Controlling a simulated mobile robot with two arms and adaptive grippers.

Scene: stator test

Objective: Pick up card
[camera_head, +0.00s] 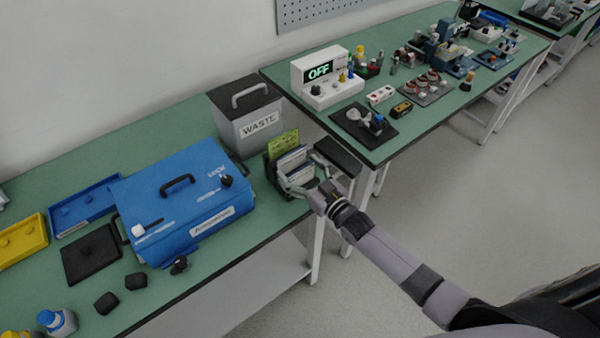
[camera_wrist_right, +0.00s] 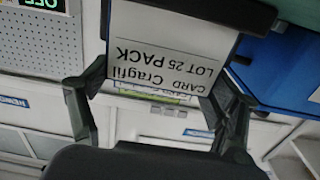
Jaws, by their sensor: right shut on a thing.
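A dark card holder (camera_head: 272,176) stands at the right end of the near bench. It holds a yellow-green card (camera_head: 284,141) at the back and white cards (camera_head: 293,160) in front. My right gripper (camera_head: 304,175) reaches it from the right, its fingers at the front card. In the right wrist view the gripper (camera_wrist_right: 162,80) is shut on a white card (camera_wrist_right: 155,48), upside down in the picture, reading "CARD Cragfil LOT 25 PACK". Whether this card has left its slot I cannot tell. My left gripper is not in view.
A blue case (camera_head: 185,215) stands left of the holder, and a grey WASTE bin (camera_head: 232,112) behind it. A dark block (camera_head: 338,156) lies close to the right gripper. A second bench with a device reading OFF (camera_head: 320,72) stands beyond. Open floor lies at right.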

